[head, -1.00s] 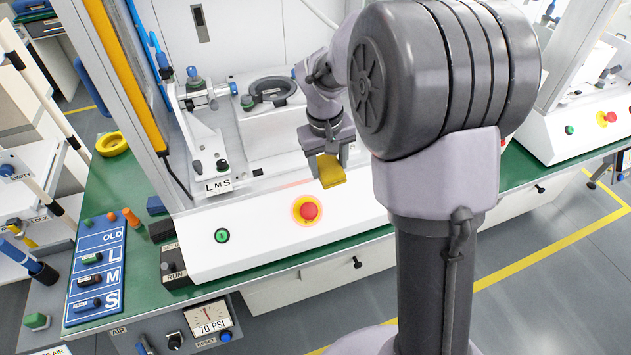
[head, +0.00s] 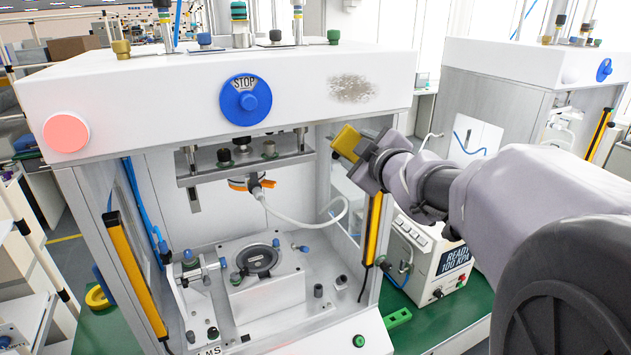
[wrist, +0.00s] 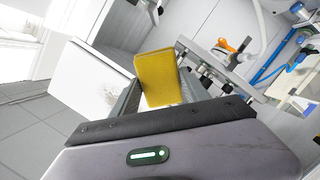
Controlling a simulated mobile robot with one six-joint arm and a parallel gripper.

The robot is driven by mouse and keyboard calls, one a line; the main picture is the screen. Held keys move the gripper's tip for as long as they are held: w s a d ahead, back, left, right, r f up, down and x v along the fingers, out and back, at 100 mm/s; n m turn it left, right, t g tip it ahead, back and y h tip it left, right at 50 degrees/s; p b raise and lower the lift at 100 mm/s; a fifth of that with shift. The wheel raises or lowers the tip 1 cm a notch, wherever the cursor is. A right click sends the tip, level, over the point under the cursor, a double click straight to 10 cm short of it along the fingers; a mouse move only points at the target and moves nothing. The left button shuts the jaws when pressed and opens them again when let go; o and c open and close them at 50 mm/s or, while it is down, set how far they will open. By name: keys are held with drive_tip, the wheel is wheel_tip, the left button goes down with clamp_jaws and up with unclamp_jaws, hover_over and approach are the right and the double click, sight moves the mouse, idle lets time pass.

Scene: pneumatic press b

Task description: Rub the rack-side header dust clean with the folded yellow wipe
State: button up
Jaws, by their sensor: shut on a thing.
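My gripper (head: 362,158) is shut on the folded yellow wipe (head: 346,142), which sticks out past the fingertips. The wrist view also shows the wipe (wrist: 158,78) between the fingers. A grey-brown dust patch (head: 352,88) lies on the right part of the front face of the press's white header (head: 300,82). The wipe is below that patch, just under the header's lower edge, and apart from the dust. In the wrist view the header (wrist: 92,80) is left of the wipe, with the dust patch faint on it.
The header carries a blue STOP button (head: 246,99) and a pink-red round light (head: 66,132). Fittings and tubes stand on top. A white hose (head: 318,222) hangs in the press opening. A yellow guard strip (head: 374,228) runs below my gripper. A second press (head: 540,75) stands at right.

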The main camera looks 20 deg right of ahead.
sight(327, 90)
drive_tip(key=s+a+r+n+t+y+p, duration=0.1)
drive_tip(key=s+r+p, duration=0.1)
drive_tip(key=r, duration=0.3)
drive_tip(key=s+a+r+n+t+y+p, duration=0.1)
drive_tip(key=a+r+y+p, duration=0.1)
drive_tip(key=r, duration=0.3)
drive_tip(key=shift+w+r, duration=0.15)
drive_tip(key=shift+w, duration=1.25)
drive_tip(key=shift+w+r, duration=0.1)
drive_tip(key=shift+w, duration=1.3)
drive_tip(key=shift+w+a, duration=0.1)
drive_tip(key=shift+w, duration=0.85)
